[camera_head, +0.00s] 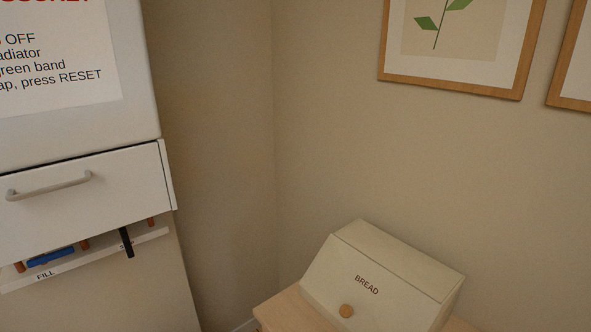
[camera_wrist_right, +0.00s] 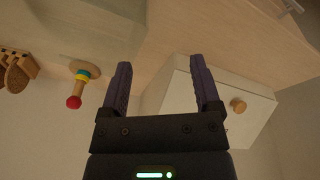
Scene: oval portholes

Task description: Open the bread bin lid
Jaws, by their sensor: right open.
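The cream bread bin (camera_head: 370,285) is at the lower right of the head view, with a sloped front lid marked BREAD. The lid (camera_head: 335,270) is shut. Its round wooden knob (camera_head: 346,311) sits low on the lid. In the right wrist view the bin (camera_wrist_right: 255,123) and its knob (camera_wrist_right: 238,105) show to the right, seen at a turned angle. My right gripper (camera_wrist_right: 160,63) is open with nothing between its fingers. One finger covers part of the bin in the picture, and the knob lies to the right of it, apart from the fingers. My left gripper is out of view.
The bin stands on a light wooden top (camera_head: 290,312) against the wall. A white cabinet (camera_head: 80,190) with a handle and pipes below stands at the left. The right wrist view also shows a ringed wooden peg toy with a red end (camera_wrist_right: 74,102) and wooden pieces (camera_wrist_right: 16,70).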

